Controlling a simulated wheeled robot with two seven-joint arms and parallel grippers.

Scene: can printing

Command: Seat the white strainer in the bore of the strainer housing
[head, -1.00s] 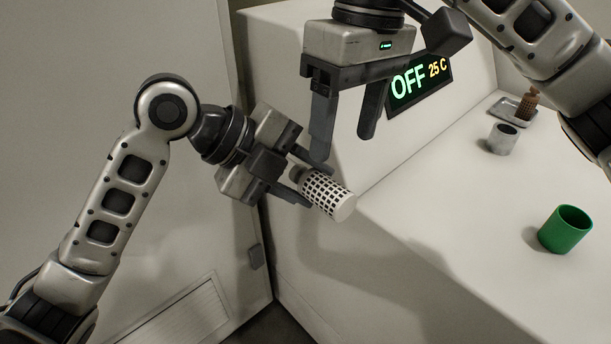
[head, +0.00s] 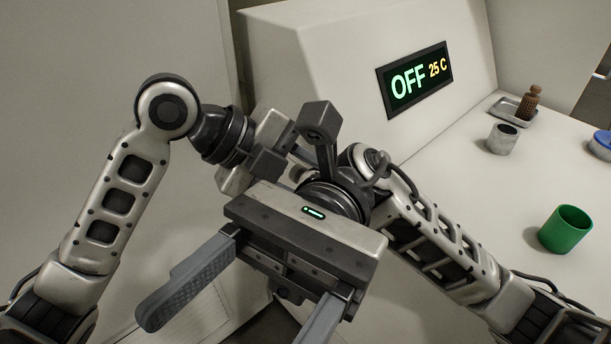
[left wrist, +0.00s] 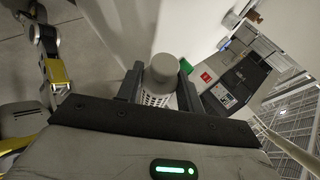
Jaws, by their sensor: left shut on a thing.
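The white strainer (left wrist: 163,69) is between the fingers of my left gripper (left wrist: 160,84), which is shut on it. The left wrist view shows its plain rounded end and part of its lattice wall. In the head view the strainer is hidden behind my right gripper (head: 232,322), which is open and empty, its fingers spread toward the lower left. On the white counter stand a short grey cylinder (head: 502,139) with a dark bore and a green open cup (head: 566,229). I cannot tell for certain which is the strainer housing. Both are apart from the grippers.
A blue-topped item (head: 602,146) is at the right edge. A display panel (head: 416,80) reads OFF, 25 C. Counter (head: 520,185) around the green cup is clear.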

